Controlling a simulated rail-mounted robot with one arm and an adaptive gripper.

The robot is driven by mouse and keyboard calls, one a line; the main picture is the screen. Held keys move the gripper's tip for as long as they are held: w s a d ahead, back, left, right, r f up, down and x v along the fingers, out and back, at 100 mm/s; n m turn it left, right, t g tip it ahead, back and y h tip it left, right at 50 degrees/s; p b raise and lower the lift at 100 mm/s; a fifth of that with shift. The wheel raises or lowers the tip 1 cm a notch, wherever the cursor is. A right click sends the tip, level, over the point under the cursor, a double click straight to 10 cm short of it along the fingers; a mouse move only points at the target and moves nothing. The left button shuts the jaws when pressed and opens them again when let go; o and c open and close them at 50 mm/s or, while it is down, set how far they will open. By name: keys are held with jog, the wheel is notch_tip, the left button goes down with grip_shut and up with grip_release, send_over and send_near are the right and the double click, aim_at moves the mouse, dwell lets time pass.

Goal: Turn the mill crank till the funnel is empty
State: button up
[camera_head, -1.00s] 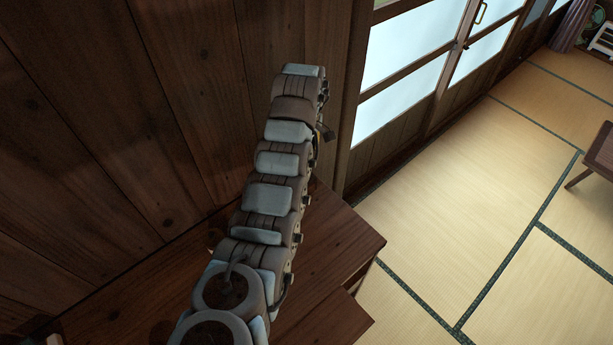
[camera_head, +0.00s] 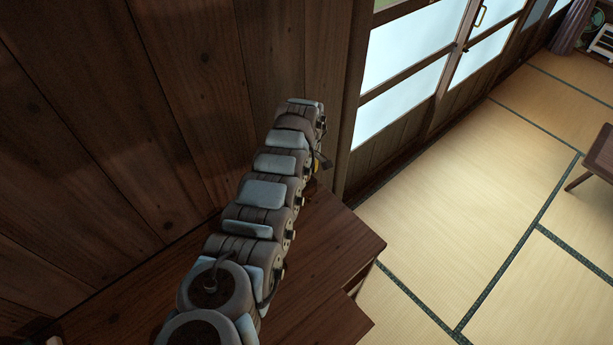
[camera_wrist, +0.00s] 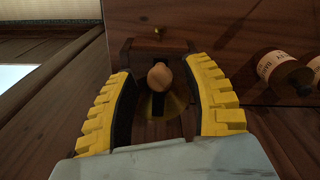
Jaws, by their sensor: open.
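In the wrist view, a rounded light-wood knob (camera_wrist: 160,76) shows between the two yellow-padded fingers of my gripper (camera_wrist: 159,68). The fingers are apart, with gaps visible between them and the knob. The knob appears to belong to the mill, whose dark wooden part (camera_wrist: 127,52) shows behind it. A dull brass-coloured surface (camera_wrist: 174,106) lies below the knob, partly hidden by the fingers. I cannot make out the funnel or its contents. In the head view, my arm hides the gripper and the mill.
In the head view, a dark wooden top (camera_head: 335,235) stands against the plank wall (camera_head: 150,110), with open tatami (camera_head: 470,200) to the right.

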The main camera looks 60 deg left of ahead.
jog(key=shift+f, duration=0.25)
grip_shut()
